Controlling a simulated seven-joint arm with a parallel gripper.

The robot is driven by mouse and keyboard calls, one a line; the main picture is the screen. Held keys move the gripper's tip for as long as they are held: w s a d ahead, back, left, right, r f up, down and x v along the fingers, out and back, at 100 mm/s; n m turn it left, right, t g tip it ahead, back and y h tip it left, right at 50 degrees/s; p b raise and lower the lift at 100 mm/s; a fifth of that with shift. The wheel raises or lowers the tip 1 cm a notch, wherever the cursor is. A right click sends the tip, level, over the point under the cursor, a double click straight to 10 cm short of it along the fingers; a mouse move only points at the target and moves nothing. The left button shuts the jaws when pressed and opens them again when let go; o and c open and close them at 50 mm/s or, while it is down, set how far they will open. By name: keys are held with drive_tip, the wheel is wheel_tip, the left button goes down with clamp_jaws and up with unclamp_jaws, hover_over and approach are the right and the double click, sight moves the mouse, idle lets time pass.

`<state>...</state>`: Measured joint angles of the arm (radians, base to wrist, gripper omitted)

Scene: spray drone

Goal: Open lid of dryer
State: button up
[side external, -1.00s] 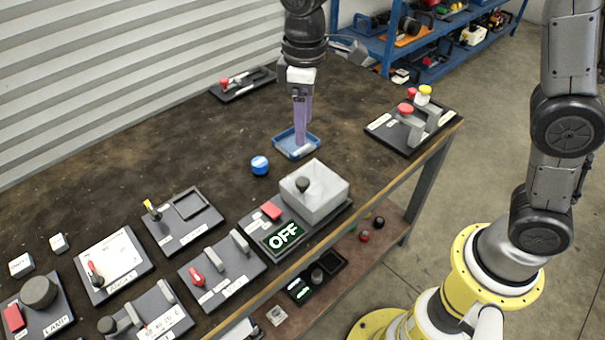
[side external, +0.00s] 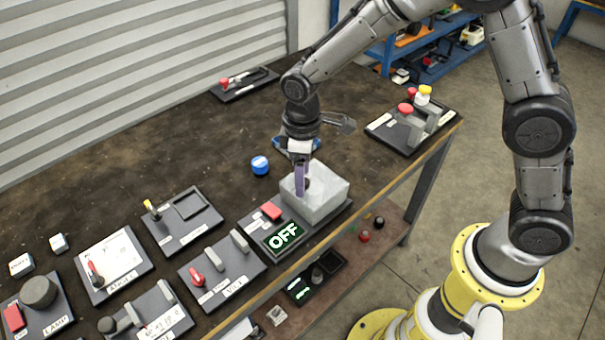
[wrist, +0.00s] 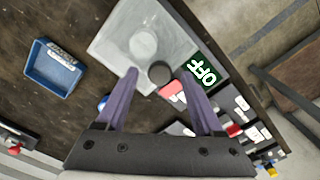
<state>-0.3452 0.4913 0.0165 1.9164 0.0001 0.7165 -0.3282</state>
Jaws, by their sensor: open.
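The dryer is a pale grey box (side external: 322,196) on a dark base with a lit OFF display (side external: 284,236) and a red button (side external: 270,211). Its grey lid fills the top of the wrist view (wrist: 118,42). A dark round knob (wrist: 160,74) stands on the lid; the fingers partly hide it in the side view. My gripper (side external: 303,192) is low over the lid, pointing down. In the wrist view, my gripper's (wrist: 161,72) two purple fingers are apart, with the knob between their tips. I cannot tell whether either finger touches it. The lid sits closed on the box.
A blue tray (wrist: 52,70) lies behind the dryer, mostly hidden in the side view. A blue round cap (side external: 260,165) is on the table nearby. Several control panels, including a red-handled one (side external: 220,273), stand to the left. The table's front edge is close to the dryer.

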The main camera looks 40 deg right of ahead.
drive_tip(key=shift+f, duration=0.2)
clamp_jaws()
idle(0.3)
drive_tip(key=shift+r, duration=0.1)
idle(1.0)
